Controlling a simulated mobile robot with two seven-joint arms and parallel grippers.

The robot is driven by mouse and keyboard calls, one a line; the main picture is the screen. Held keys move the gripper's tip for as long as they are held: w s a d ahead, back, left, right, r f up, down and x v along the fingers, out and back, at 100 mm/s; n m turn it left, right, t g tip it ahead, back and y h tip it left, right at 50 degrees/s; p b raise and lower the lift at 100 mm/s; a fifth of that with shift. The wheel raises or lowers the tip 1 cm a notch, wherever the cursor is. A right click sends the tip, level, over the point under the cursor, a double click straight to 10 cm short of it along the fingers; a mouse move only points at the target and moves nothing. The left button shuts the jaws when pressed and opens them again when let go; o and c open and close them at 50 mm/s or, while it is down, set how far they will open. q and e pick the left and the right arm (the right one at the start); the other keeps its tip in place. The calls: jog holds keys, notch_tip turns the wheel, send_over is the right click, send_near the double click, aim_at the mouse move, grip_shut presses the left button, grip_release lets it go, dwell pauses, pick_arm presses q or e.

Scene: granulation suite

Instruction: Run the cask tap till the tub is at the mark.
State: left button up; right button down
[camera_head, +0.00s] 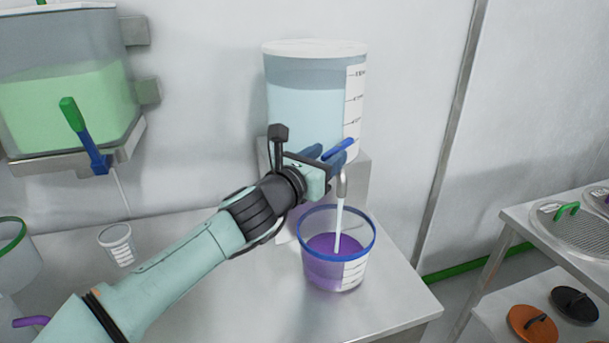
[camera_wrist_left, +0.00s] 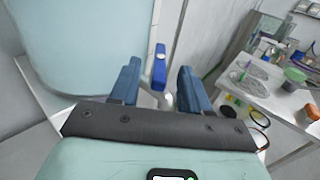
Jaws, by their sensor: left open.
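The cask (camera_head: 305,105) is a clear cylinder of pale blue liquid with a white lid and a scale strip. Its tap has a blue lever (camera_head: 339,149) and a grey spout (camera_head: 342,184). A pale stream runs from the spout into the tub (camera_head: 308,226), a clear vessel with a blue rim, purple liquid and a white scale strip. Which line is the mark is too small to tell. My left gripper (camera_head: 327,158) is open at the tap. In the left wrist view, the blue lever (camera_wrist_left: 159,65) shows between its fingers (camera_wrist_left: 158,84), with gaps at both sides. My right gripper is out of view.
A tank (camera_head: 65,105) of green liquid with a green and blue lever (camera_head: 85,135) hangs at left. A thin pale line runs down towards a small cup (camera_head: 118,244). Orange (camera_head: 532,325) and black lids lie on the right bench. The counter's front is clear.

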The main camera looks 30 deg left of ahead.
pick_arm(q)
jog(key=s, duration=0.8)
jog(key=shift+s+a, duration=0.2)
jog(key=shift+s, duration=0.15)
jog(key=shift+c, duration=0.2)
dwell(4.5)
